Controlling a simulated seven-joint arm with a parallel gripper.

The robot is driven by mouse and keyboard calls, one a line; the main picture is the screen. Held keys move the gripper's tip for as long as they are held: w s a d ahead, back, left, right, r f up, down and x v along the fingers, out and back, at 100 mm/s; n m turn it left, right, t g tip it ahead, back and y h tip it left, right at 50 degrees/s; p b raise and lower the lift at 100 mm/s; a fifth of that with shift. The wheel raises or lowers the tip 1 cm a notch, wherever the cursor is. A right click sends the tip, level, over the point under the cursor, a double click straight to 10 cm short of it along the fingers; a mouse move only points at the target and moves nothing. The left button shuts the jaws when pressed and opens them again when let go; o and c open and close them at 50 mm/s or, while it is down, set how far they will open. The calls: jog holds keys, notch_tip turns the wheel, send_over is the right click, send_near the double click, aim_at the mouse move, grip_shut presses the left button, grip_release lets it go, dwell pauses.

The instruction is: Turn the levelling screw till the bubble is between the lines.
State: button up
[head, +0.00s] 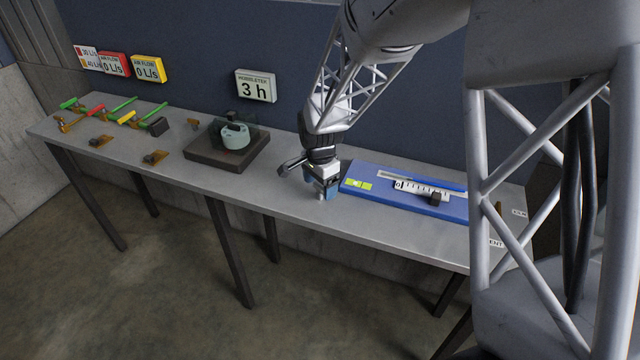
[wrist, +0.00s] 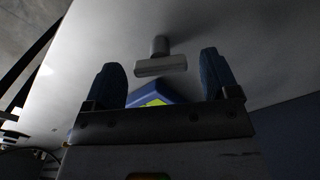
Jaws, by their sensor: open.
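A blue board (head: 410,206) lies on the right half of the bench. A yellow-green level vial (head: 359,184) sits at its left end; the bubble and lines are too small to read. My gripper (head: 322,190) points down just left of the board. In the wrist view my gripper (wrist: 161,62) is open, with its two blue fingers apart. A grey T-shaped piece, probably the levelling screw (wrist: 160,66), shows in the gap between the fingers, its bar apart from both. A corner of the board (wrist: 172,93) shows below it.
A white scale (head: 415,187) and a black block (head: 434,199) are on the board. A dark plinth (head: 216,154) with a pale green device stands left of my gripper. Coloured-handled valves lie at the far left. Bare bench lies between plinth and gripper.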

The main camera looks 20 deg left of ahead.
jog(key=shift+f, duration=0.1)
jog(key=c, duration=0.9)
jog(key=shift+n, duration=0.4)
jog(key=n, duration=1.9)
